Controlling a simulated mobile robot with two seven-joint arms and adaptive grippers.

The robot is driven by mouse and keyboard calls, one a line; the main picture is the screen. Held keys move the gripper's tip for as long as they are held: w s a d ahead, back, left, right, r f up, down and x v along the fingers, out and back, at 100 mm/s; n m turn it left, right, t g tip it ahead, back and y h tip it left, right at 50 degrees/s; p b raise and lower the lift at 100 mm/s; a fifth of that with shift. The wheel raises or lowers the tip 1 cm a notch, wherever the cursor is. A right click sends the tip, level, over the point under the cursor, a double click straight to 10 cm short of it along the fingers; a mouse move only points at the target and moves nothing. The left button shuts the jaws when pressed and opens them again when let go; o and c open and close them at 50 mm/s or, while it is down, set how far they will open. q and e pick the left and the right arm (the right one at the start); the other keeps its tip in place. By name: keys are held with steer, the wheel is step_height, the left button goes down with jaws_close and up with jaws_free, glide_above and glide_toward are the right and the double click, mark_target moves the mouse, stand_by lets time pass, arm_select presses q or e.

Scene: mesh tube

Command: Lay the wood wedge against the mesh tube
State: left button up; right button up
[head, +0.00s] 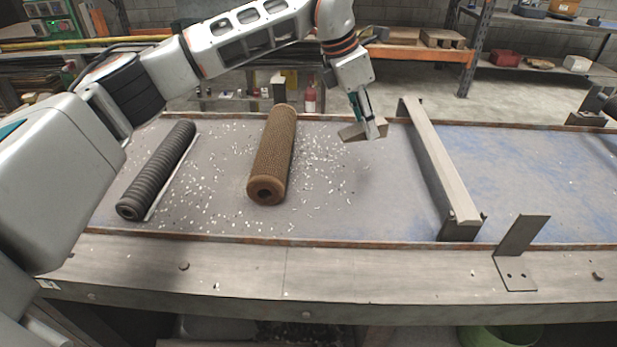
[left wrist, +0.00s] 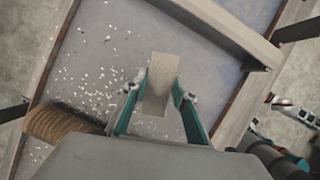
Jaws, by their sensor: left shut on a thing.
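The mesh tube (head: 274,155) is a brown, perforated cylinder lying on the bench top, its round end facing me. Its end also shows at the lower left of the left wrist view (left wrist: 58,123). My left gripper (head: 367,124) is to the right of the tube and apart from it. It is shut on the wood wedge (head: 353,133), a small grey-brown block held above the bench. In the left wrist view the wedge (left wrist: 160,82) sits between the two teal fingers. My right gripper is in neither view.
A black ribbed roller (head: 158,172) lies left of the tube. A long metal bar (head: 440,165) crosses the bench on the right, with an angled bracket (head: 522,237) near the front edge. Pale chips are scattered around the tube. The bench between tube and bar is otherwise clear.

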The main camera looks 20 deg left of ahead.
arm_select(q)
steer(key=d+f+m+g+b, duration=0.1)
steer(key=d+f+m, duration=0.1)
steer(key=m, duration=0.1)
steer(key=shift+f, duration=0.2)
steer(key=shift+a+f, duration=0.1)
steer(key=shift+f, duration=0.05)
glide_above(315, 174)
steer(key=d, duration=0.2)
steer(key=f, duration=0.5)
steer(key=shift+w+f, duration=0.15)
steer(key=shift+w, duration=0.2)
steer(key=shift+h, duration=0.3)
steer(key=a+f, duration=0.1)
steer(key=s+a+f, duration=0.1)
steer(key=a, duration=0.1)
steer(key=shift+a+f, duration=0.25)
steer(key=shift+d, duration=0.1)
steer(key=shift+f, duration=0.1)
steer(key=o, duration=1.2)
